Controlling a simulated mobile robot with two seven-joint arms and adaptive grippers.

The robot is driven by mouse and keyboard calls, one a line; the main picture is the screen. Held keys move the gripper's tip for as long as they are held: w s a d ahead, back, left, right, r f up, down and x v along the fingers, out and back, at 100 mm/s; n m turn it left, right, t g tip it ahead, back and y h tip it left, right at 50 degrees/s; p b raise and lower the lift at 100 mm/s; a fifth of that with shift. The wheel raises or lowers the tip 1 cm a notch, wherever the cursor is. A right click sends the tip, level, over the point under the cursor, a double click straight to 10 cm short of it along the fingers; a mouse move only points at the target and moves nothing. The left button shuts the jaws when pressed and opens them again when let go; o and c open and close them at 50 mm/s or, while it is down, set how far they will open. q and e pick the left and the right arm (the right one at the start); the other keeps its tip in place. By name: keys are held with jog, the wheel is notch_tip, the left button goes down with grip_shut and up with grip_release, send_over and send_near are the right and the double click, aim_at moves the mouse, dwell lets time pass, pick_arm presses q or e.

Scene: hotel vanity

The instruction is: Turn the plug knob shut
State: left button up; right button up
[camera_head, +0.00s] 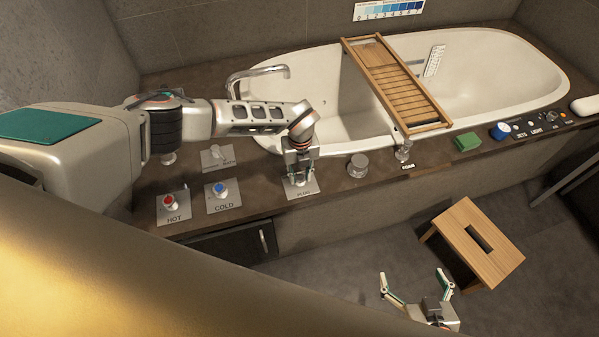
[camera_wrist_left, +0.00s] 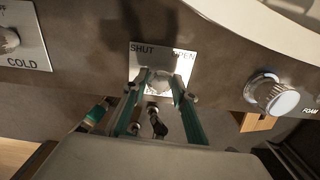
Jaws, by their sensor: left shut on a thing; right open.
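The plug plate (camera_head: 304,193) is a pale square on the tub deck, marked PLUG at its front. In the left wrist view the plate (camera_wrist_left: 179,56) reads SHUT at left and OPEN at right. My left gripper (camera_head: 299,178) is over the plate and shut on the plug knob (camera_wrist_left: 161,78), one finger on each side. The fingers hide most of the knob, so I cannot tell which way it points. My right gripper (camera_head: 411,278) is open and empty, low above the floor in front of the tub.
HOT (camera_head: 171,204) and COLD (camera_head: 221,190) knobs stand left of the plug, with another knob plate (camera_head: 216,157) behind. A round metal knob (camera_head: 357,166) is close on the right. A wooden rack (camera_head: 400,85) spans the tub; a stool (camera_head: 472,240) stands on the floor.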

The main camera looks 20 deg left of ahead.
aim_at(300, 177)
pick_arm(q)
jog(key=shift+n+p, duration=0.6)
jog(key=shift+n, duration=0.4)
pick_arm(e)
jog(key=shift+w+r, duration=0.2)
jog(key=shift+r, duration=0.45)
jog(key=shift+w+r, duration=0.15)
jog(key=shift+r, duration=0.5)
jog(key=shift+s+f, duration=0.1)
jog(key=shift+f, duration=0.1)
pick_arm(q)
jog(key=o, duration=1.1)
notch_tip(300, 177, up, 12)
